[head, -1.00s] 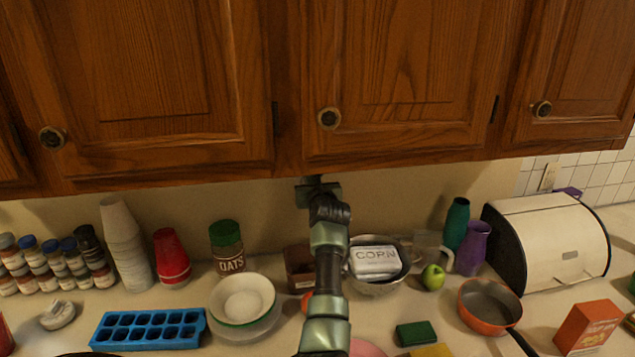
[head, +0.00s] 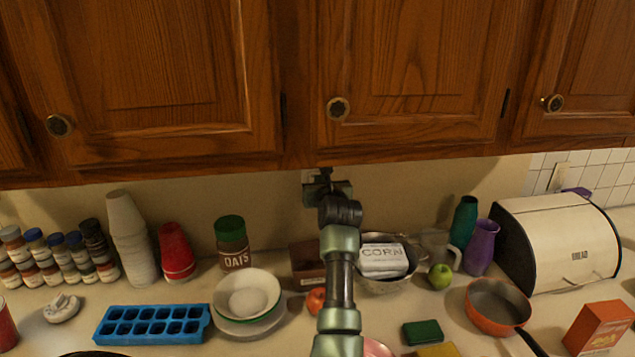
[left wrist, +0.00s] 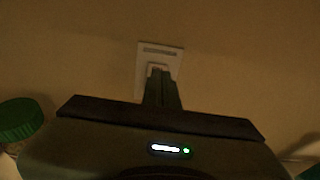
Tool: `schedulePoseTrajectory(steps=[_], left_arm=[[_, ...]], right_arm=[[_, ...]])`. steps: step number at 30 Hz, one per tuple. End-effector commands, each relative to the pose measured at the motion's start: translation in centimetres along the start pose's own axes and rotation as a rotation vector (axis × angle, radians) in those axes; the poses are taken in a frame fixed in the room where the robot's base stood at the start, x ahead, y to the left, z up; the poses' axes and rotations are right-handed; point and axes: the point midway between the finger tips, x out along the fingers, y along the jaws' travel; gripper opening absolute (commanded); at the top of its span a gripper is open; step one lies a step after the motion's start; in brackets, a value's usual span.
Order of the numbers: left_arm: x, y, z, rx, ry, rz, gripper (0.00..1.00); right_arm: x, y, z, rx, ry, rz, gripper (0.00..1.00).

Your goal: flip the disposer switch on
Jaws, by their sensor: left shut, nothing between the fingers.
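A pale switch plate (left wrist: 175,56) is on the wall in the left wrist view, with a dark label strip near its top. Its edge (head: 308,176) shows beside my gripper under the cabinets in the head view. My left gripper (head: 328,182) is up at the wall. Its narrow shut fingers (left wrist: 160,82) reach in front of the plate's lower half in the left wrist view, with nothing between them. They cover part of the switch, so I cannot tell its position or whether they touch it. My right gripper is out of view.
Wooden cabinets (head: 410,70) hang just above my gripper. A second wall plate (head: 558,177) is near the bread box (head: 560,245).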

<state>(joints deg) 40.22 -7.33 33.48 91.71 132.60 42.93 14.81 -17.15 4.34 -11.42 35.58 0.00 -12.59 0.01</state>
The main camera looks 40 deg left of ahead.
Motion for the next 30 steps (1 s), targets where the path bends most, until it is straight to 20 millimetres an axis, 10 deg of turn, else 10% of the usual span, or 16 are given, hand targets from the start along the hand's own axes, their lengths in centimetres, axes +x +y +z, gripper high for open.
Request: schedulePoseTrajectory(steps=[9, 30], left_arm=[[-3.2, 0.0, 0.0, 0.001, -0.001, 0.0, 0.0], [-3.2, 0.0, 0.0, 0.001, 0.0, 0.0, 0.0]], right_arm=[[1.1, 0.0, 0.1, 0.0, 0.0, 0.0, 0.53], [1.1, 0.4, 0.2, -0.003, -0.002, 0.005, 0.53]])
